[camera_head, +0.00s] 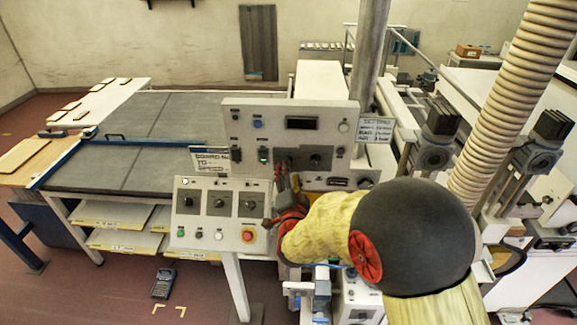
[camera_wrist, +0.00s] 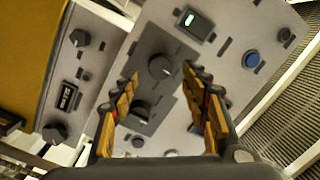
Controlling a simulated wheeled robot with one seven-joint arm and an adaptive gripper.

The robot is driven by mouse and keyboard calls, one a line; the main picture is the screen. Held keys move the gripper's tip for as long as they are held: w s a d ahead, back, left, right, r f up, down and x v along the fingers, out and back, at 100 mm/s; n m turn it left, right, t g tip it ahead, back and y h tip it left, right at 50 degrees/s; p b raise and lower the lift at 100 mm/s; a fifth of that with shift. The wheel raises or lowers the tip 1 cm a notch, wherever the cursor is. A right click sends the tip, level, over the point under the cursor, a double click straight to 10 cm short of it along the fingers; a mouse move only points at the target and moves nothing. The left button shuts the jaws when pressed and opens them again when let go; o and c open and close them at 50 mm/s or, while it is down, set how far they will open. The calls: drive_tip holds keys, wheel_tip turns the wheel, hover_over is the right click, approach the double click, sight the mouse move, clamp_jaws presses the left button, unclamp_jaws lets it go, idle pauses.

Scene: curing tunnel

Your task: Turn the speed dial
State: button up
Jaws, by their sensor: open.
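A dark plate on the upper grey control panel (camera_head: 335,115) carries black dials. One black dial (camera_head: 316,158) shows in the head view, just right of my gripper (camera_head: 282,178). In the wrist view my gripper (camera_wrist: 160,80) is open and empty. Its fingers are spread on either side of the dark plate. A round black dial (camera_wrist: 162,66) lies between and a little beyond the fingertips, apart from both. A second black dial (camera_wrist: 141,110) sits lower between the fingers. Labels are too small to read, so I cannot tell which dial sets speed.
A lower control box (camera_head: 217,213) with several black knobs and a red stop button (camera_head: 248,236) stands left of my arm. A green-lit switch (camera_wrist: 188,18) and a blue button (camera_wrist: 250,61) are near the right finger. A ribbed hose (camera_head: 515,90) hangs at right.

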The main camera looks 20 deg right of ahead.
drive_tip(key=shift+x, duration=1.9)
drive_tip(key=shift+c, duration=0.2)
drive_tip(key=c, duration=1.1)
